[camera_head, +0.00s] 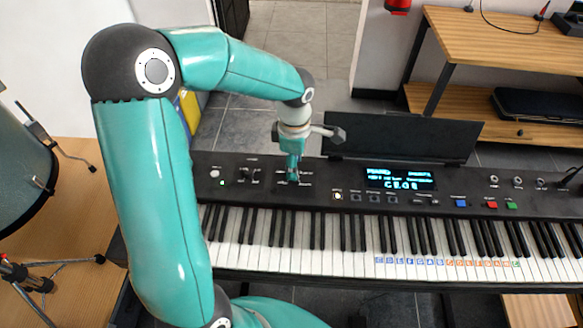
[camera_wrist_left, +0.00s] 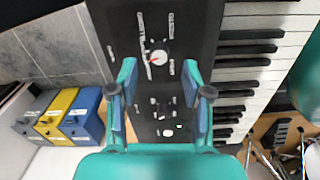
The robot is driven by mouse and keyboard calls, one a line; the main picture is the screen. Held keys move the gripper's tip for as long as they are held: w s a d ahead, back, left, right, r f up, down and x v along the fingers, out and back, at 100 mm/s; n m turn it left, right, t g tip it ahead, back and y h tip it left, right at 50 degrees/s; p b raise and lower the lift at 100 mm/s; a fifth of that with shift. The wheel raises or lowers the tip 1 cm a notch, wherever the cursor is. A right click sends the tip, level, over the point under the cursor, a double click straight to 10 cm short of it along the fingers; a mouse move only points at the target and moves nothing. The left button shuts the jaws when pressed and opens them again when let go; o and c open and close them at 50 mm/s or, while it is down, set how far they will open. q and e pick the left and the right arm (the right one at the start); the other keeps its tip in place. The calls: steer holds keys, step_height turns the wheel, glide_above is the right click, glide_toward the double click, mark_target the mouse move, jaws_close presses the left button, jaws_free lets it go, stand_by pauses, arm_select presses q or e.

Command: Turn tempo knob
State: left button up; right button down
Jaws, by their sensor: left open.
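My left gripper (camera_head: 292,178) points down at the panel, left of the display, and hides the knob in the head view. In the left wrist view its two fingers (camera_wrist_left: 159,72) are open, one on each side of the knob, with nothing gripped. My right gripper is in neither view.
The lit display (camera_head: 400,178) and coloured buttons (camera_head: 491,205) lie to the right on the panel. A black music rest (camera_head: 420,138) stands behind. A drum (camera_head: 25,170) is at the far left. Blue and yellow boxes (camera_wrist_left: 55,112) show beside the keyboard.

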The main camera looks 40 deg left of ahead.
arm_select(q)
steer(key=shift+f, duration=1.85)
